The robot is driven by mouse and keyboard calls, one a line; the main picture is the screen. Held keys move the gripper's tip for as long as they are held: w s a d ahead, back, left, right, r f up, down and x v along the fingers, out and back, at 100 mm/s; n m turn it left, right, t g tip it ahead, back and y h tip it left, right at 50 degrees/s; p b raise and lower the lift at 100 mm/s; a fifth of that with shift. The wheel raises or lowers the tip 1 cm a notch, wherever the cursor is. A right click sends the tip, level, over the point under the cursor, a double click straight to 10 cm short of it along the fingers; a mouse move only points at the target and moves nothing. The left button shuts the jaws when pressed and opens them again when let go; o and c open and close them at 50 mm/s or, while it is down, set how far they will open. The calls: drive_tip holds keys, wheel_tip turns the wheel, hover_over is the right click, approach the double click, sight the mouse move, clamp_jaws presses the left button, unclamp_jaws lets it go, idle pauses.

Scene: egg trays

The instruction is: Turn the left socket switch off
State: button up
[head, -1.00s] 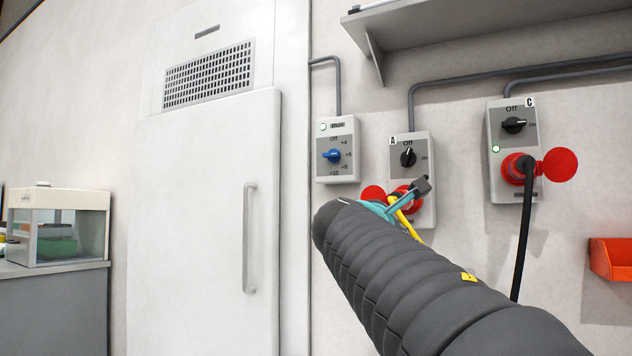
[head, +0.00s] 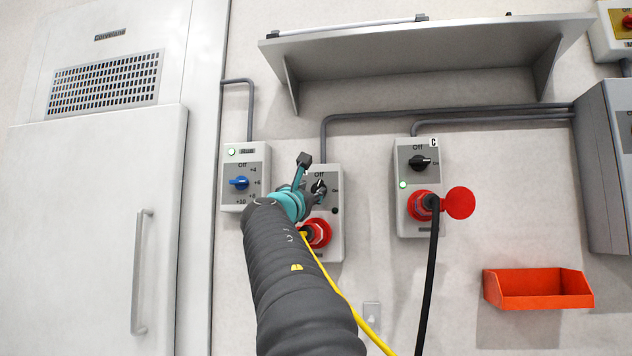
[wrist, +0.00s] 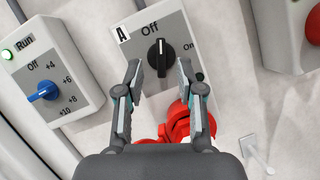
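The left socket box, labelled A (wrist: 182,30), is on the wall with its black rotary switch (wrist: 160,58) near the top. The knob stands nearly upright in the wrist view, its pointer toward the "Off" mark; "On" is at its right. The small lamp on the box (head: 335,210) looks dark. Below is a red socket (wrist: 180,122) with a yellow cable (head: 336,290). My gripper (wrist: 159,66) is open and empty, its fingertips left and right of the knob in the picture, apart from it. In the head view, my gripper partly hides the box.
A box with a blue dial (wrist: 43,91) is left of box A. Socket box C (head: 405,225), with a lit green lamp and black cable, is to the right. A shelf (head: 420,65) is above; an orange bin (head: 538,303) hangs lower right.

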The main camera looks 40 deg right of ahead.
sight(318, 185)
drive_tip(key=p+x, duration=0.1)
drive_tip(key=x, duration=0.4)
drive_tip(key=shift+s+p, duration=0.1)
drive_tip(key=shift+p, duration=0.2)
clamp_jaws()
